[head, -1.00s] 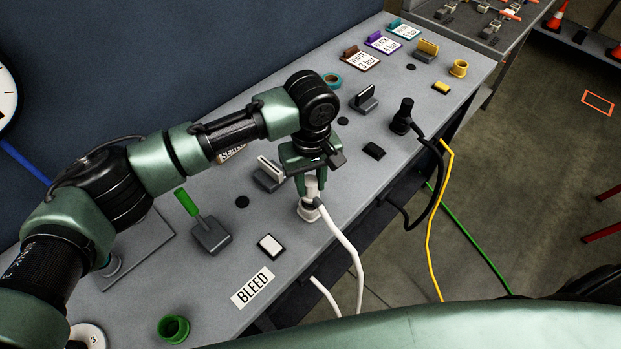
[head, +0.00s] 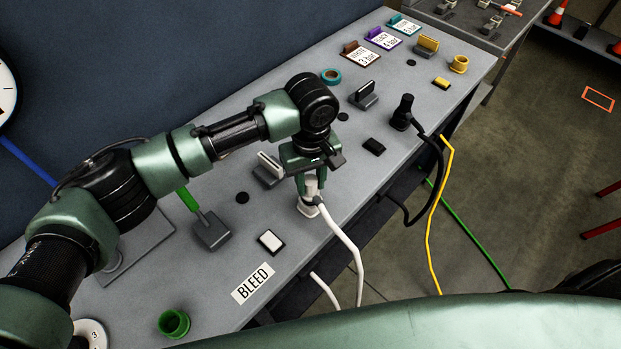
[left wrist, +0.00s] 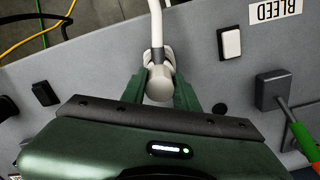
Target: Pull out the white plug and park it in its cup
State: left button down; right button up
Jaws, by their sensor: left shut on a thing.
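The white plug (head: 310,190) stands upright at the bench's front edge, at its white base (head: 307,209), with a white hose running from it over the edge. My left gripper (head: 309,182) is shut on the plug from above. In the left wrist view the white plug (left wrist: 158,84) sits between the two green fingers (left wrist: 160,92). Whether the plug is still seated in its base cannot be told. No white cup can be made out for certain; a green cup (head: 173,323) and a yellow cup (head: 459,64) stand on the bench. My right gripper is not in view.
A black plug with hose (head: 402,112) stands farther right on the bench. A green-handled lever (head: 211,231) and a white switch (head: 271,241) lie to the left. The BLEED label (head: 253,283) is flat.

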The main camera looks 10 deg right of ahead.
pick_arm(q)
jog(key=shift+f, duration=0.6)
jog(key=c, duration=1)
grip_release()
notch_tip(320, 180, up, 8)
jog(key=shift+f+b, duration=0.1)
jog(key=shift+b, duration=0.95)
jog(key=shift+s+d, duration=0.1)
